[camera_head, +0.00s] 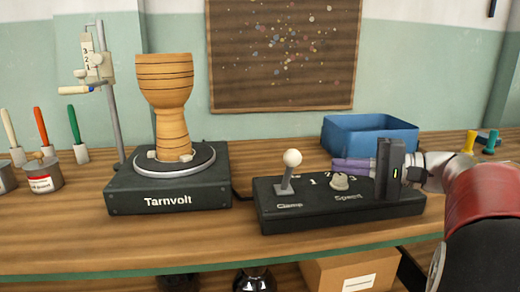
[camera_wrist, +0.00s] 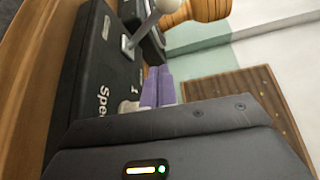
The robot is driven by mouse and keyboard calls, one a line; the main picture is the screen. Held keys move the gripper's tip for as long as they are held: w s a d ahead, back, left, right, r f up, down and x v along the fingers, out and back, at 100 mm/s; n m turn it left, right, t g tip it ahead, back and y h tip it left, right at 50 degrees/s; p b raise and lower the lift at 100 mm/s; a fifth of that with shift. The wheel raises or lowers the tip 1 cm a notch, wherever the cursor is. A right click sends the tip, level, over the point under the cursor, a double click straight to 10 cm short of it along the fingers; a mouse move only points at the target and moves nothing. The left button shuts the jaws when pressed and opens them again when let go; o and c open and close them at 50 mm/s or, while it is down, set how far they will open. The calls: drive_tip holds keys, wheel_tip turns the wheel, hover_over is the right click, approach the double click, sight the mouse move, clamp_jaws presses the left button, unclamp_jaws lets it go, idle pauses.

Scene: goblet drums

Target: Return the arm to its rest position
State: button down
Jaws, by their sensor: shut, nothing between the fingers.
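My gripper (camera_head: 336,166) is at the right in the head view, above the black control box (camera_head: 300,215), with its purple fingers pointing left and closed together. The fingers are empty. They lie just over or behind the speed knob (camera_head: 339,182); I cannot tell whether they touch it. In the wrist view the purple fingers (camera_wrist: 157,87) show beside the box face. The clamp lever (camera_head: 290,170) with its white ball stands on the left part of the box, apart from the fingers. My arm reaches in from the right edge.
A wooden goblet drum (camera_head: 168,95) stands upright on the Tarnvolt turntable (camera_head: 175,195), beside a metal post (camera_head: 110,90) with a scale. A blue bin (camera_head: 368,138) sits behind my gripper. Tools (camera_head: 41,127) stand at the left. Bare bench lies along the front.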

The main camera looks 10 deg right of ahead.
drive_tip(key=s+a, duration=0.1)
drive_tip(key=a, duration=0.1)
drive_tip(key=s+a+f+g+h+p, duration=0.1)
drive_tip(key=a, duration=0.1)
drive_tip(key=s+a+g+h+p, duration=0.1)
drive_tip(key=a, duration=0.1)
drive_tip(key=shift+a+f, duration=0.25)
drive_tip(key=shift+a, duration=0.05)
drive_tip(key=s+a+f+n+h+p, duration=0.1)
drive_tip(key=s+f+n+h+p, duration=0.2)
drive_tip(key=s+h, duration=0.3)
drive_tip(key=s+a+f+n+g+h+p, duration=0.1)
drive_tip(key=s+f+n+h+p, duration=0.3)
drive_tip(key=s, duration=0.5)
drive_tip(key=shift+a+f+h, duration=0.65)
drive_tip(key=shift+f+h, duration=0.6)
drive_tip(key=shift+h, duration=0.15)
